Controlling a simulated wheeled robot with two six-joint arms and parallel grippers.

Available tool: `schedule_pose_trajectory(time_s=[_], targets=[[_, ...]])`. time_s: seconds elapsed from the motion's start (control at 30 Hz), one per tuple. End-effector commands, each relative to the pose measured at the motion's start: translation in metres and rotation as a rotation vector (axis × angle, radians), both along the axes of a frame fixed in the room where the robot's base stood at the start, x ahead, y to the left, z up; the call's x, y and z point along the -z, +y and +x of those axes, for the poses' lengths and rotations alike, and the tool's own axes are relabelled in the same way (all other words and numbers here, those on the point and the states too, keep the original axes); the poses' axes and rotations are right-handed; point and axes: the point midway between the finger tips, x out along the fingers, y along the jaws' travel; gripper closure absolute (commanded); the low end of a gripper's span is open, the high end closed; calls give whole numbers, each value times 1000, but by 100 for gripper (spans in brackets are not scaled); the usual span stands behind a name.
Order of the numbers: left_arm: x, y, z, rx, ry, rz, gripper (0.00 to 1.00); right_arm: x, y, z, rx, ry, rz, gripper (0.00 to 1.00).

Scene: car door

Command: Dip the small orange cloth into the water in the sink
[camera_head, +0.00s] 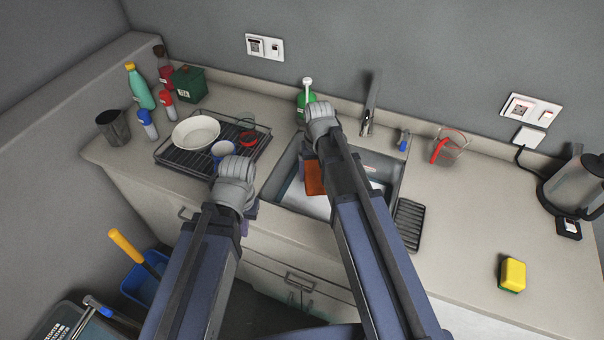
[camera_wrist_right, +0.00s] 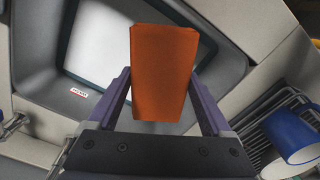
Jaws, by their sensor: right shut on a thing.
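The small orange cloth (camera_head: 314,178) is over the sink (camera_head: 398,170) in the head view, partly covered by my right arm. In the right wrist view the cloth (camera_wrist_right: 165,72) is between the purple fingers of my right gripper (camera_wrist_right: 164,100), which is shut on it. The water (camera_head: 300,198) shows as a pale surface in the basin; it is also behind the cloth in the wrist view (camera_wrist_right: 95,40). I cannot tell whether the cloth touches it. My left gripper (camera_head: 251,211) is at the counter's front edge, left of the sink, mostly hidden by its wrist.
A black drying rack (camera_head: 178,158) with a plate (camera_head: 196,132) and a blue mug (camera_head: 222,151) stands left of the sink. A green soap bottle (camera_head: 304,98) and the faucet (camera_head: 370,105) are behind it. A measuring cup (camera_head: 449,150) and sponge (camera_head: 512,274) are at right.

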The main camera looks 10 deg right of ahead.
Motion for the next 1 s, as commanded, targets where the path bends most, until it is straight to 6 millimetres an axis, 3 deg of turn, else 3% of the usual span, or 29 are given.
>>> schedule_pose_trajectory(time_s=[0.2, 0.4, 0.73, 1.0], targets=[[9, 0, 0, 0, 0, 0, 100, 9, 0, -1, 320, 0, 0, 61], [12, 0, 0, 0, 0, 0, 100, 12, 0, -2, 482, 0, 0, 61], [16, 0, 0, 0, 0, 0, 100, 16, 0, -2, 500, 0, 0, 61], [37, 0, 0, -1, 0, 0, 100, 37, 0, -1, 499, 0, 0, 61]])
